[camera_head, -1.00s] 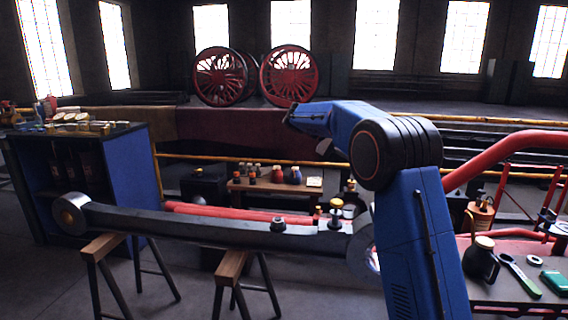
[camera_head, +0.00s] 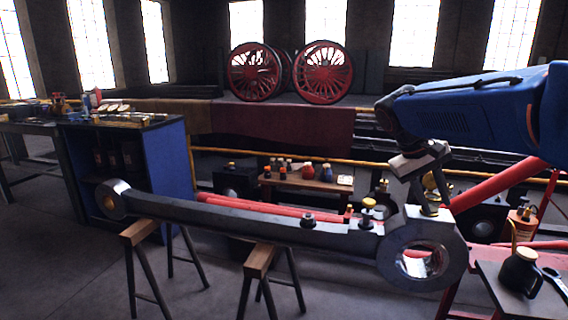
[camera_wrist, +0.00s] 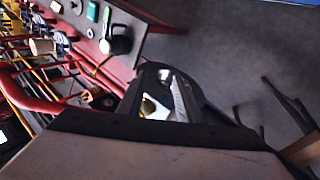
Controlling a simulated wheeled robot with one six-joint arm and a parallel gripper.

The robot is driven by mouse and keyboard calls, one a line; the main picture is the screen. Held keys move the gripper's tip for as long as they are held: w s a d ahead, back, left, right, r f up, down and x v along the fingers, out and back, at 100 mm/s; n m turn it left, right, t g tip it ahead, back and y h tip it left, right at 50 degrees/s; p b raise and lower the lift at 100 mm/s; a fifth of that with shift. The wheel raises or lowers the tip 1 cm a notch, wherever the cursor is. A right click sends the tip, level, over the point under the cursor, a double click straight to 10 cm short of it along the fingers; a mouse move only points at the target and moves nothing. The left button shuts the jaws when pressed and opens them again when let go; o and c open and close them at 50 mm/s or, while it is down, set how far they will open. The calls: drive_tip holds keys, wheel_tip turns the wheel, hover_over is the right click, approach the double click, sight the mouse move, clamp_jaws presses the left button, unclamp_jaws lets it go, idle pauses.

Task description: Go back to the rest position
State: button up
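My gripper (camera_head: 426,208) points down at the right end of the long dark connecting rod (camera_head: 240,222) in the head view. Its fingertips are just above or at the top of the rod's large ring end (camera_head: 452,262); I cannot tell if they touch. A brass-coloured piece (camera_head: 432,182) shows by the fingers; I cannot tell if it is held or behind them. In the wrist view, part of the ring end (camera_wrist: 186,98) shows past a pale block at the bottom edge. The fingers are not clear there, so their opening is hidden.
The rod lies across two trestles (camera_head: 258,262). A brass-topped fitting (camera_head: 368,212) stands on it left of the ring. A side table at right holds a black jug (camera_head: 520,272). A blue cabinet (camera_head: 158,165) stands at left.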

drive_tip(key=s+a+f+t+y, duration=0.2)
drive_tip(key=s+f, duration=0.5)
drive_tip(key=s, duration=0.5)
drive_tip(key=s+a+f+t+y, duration=0.2)
drive_tip(key=s+a+f, duration=0.4)
drive_tip(key=s, duration=0.5)
wheel_tip(320, 180, down, 2)
drive_tip(key=shift+s+a+f+t+y, duration=0.25)
drive_tip(key=shift+s+t+y, duration=0.1)
drive_tip(key=shift+y, duration=0.55)
drive_tip(key=shift+d, duration=0.1)
